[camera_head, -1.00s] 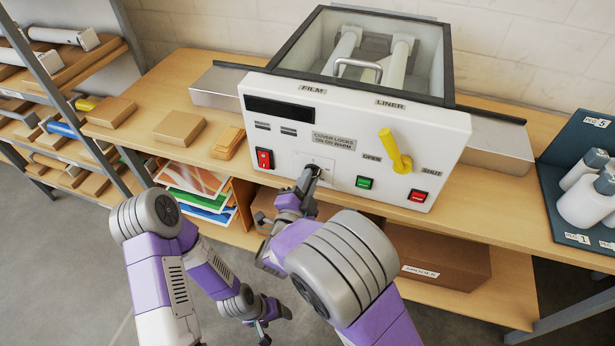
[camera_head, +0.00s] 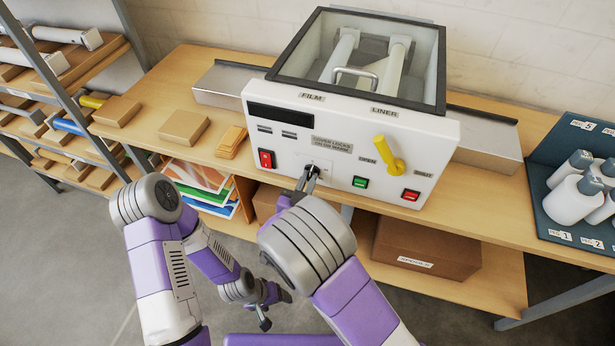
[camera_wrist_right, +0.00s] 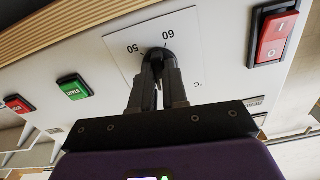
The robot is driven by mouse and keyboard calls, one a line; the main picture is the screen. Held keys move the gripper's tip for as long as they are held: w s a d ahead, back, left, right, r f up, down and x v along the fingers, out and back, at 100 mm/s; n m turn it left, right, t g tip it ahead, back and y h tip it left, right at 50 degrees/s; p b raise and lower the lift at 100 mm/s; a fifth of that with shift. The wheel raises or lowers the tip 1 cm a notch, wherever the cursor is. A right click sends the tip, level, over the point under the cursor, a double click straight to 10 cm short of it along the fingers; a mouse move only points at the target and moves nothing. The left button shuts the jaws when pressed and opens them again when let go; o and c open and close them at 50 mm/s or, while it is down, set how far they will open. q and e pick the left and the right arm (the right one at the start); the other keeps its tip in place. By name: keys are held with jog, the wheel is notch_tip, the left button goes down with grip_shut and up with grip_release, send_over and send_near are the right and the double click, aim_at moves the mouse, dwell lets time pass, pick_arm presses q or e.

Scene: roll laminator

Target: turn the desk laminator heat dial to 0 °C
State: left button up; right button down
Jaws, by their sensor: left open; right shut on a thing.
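The desk laminator (camera_head: 345,135) is a white box with a glass-topped chamber, standing on the wooden bench. Its heat dial (camera_wrist_right: 158,56) is a small black knob on a white scale plate (camera_wrist_right: 195,45) in the right wrist view. The marks 50 and 60 and a °C sign show there, upside down; the knob's pointer is hidden by the fingers. My right gripper (camera_wrist_right: 158,82) is shut on the dial; in the head view the gripper (camera_head: 308,176) covers it. My left gripper (camera_head: 272,308) is open and empty, low in front of the bench, away from the laminator.
Near the dial are a red rocker switch (camera_head: 266,159), a green button (camera_head: 360,182), a red button (camera_head: 410,195) and a yellow lever (camera_head: 390,154).

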jog(key=shift+n, duration=0.5)
jog(key=shift+p, duration=0.3)
jog(key=c, duration=1.1)
grip_release()
jog(key=shift+c, duration=0.2)
jog(key=v, duration=0.7)
jog(key=shift+s, duration=0.25)
